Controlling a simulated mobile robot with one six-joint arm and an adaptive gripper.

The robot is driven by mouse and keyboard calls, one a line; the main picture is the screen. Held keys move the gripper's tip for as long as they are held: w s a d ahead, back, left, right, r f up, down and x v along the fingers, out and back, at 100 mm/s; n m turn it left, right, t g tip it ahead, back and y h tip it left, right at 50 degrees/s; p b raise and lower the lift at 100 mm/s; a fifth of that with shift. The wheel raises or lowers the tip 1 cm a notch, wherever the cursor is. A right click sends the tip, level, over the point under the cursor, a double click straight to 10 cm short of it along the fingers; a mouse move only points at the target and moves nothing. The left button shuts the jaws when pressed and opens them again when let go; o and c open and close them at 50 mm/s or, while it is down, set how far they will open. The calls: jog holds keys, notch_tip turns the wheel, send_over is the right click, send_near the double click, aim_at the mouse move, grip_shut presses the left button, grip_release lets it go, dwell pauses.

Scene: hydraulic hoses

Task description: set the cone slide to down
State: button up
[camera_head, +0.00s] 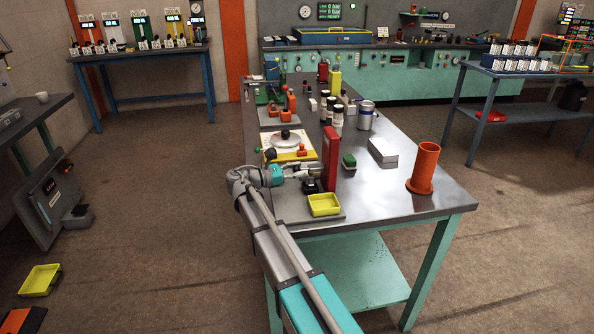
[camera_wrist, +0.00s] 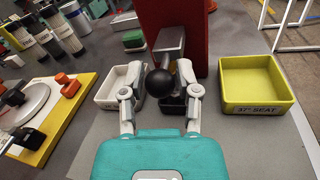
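A red upright stand (camera_head: 330,160) is on the near part of the steel bench; it also shows in the wrist view (camera_wrist: 203,40). On its face in the wrist view is a grey metal slide piece (camera_wrist: 172,42), with a black ball knob (camera_wrist: 160,83) in front of it. I take these to be the cone slide. My gripper (camera_wrist: 160,72) is open, one finger on each side of the knob. I cannot tell whether either finger touches it. In the head view my gripper (camera_head: 304,171) is left of the stand, and the knob is hard to make out.
A yellow tray marked "37° SEAT" (camera_wrist: 258,90) is right of the knob; a white tray (camera_wrist: 118,87) is left. A dark tray (camera_wrist: 172,108) lies beneath it. A yellow-edged board (camera_head: 290,155), bottles (camera_head: 337,120) and an orange cylinder (camera_head: 424,168) also stand on the bench.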

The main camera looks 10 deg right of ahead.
jog(key=shift+o, duration=1.1)
jog(key=shift+a, duration=0.15)
jog(key=v, duration=1.1)
jog(key=shift+a, duration=0.4)
jog(key=shift+s, duration=0.15)
